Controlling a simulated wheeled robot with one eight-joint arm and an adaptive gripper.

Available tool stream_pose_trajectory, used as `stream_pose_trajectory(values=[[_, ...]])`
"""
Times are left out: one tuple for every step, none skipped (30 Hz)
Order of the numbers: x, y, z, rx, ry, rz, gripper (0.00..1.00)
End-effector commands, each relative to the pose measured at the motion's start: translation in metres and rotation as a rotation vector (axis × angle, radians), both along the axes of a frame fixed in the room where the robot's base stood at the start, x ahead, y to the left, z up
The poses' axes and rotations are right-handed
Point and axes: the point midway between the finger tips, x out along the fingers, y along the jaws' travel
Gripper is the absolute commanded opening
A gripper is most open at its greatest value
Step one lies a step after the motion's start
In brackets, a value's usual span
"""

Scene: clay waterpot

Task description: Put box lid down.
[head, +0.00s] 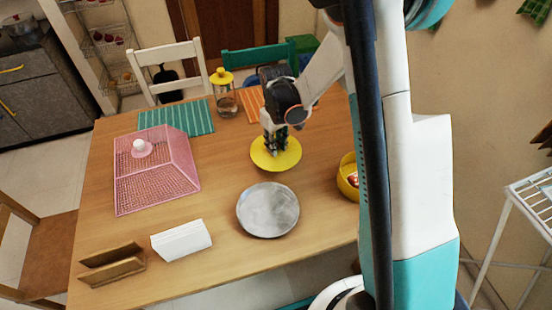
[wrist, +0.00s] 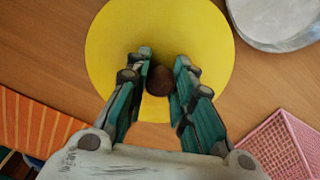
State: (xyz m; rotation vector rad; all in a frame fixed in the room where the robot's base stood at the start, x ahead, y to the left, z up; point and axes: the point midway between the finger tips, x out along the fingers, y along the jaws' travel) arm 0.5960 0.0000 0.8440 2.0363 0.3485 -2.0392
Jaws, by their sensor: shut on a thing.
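The box lid is a round yellow disc (head: 276,156) with a dark brown knob. It is over the middle of the wooden table, and I cannot tell whether it touches the table top. In the wrist view the yellow lid (wrist: 205,35) fills the upper middle, with its brown knob (wrist: 160,79) between my fingers. My gripper (head: 273,147) comes down from above and is shut on the knob. A round yellow box (head: 346,178) with something red and white in it stands at the table's right side, partly hidden behind my arm.
A grey round plate (head: 268,210) lies in front of the lid. A pink mesh cover (head: 155,180), a white holder (head: 181,241) and a wooden holder (head: 112,266) are to the left. A glass jar with a yellow top (head: 224,98) stands behind. Bare table (head: 222,180) lies left of the lid.

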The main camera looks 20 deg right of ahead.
Motion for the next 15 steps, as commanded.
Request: stream_pose_trajectory(values=[[0.0, 0.0, -0.007, 0.0, 0.0, 0.0, 0.0], [0.0, 0.0, -0.01, 0.0, 0.0, 0.0, 0.0], [0.0, 0.0, -0.012, 0.0, 0.0, 0.0, 0.0], [0.0, 0.0, -0.013, 0.0, 0.0, 0.0, 0.0], [0.0, 0.0, -0.014, 0.0, 0.0, 0.0, 0.0], [0.0, 0.0, -0.016, 0.0, 0.0, 0.0, 0.0], [0.0, 0.0, -0.018, 0.0, 0.0, 0.0, 0.0], [0.0, 0.0, -0.02, 0.0, 0.0, 0.0, 0.0], [0.0, 0.0, -0.025, 0.0, 0.0, 0.0, 0.0], [0.0, 0.0, -0.03, 0.0, 0.0, 0.0, 0.0], [0.0, 0.0, -0.035, 0.0, 0.0, 0.0, 0.0], [0.0, 0.0, -0.041, 0.0, 0.0, 0.0, 0.0], [0.0, 0.0, -0.046, 0.0, 0.0, 0.0, 0.0], [0.0, 0.0, -0.05, 0.0, 0.0, 0.0, 0.0], [0.0, 0.0, -0.054, 0.0, 0.0, 0.0, 0.0]])
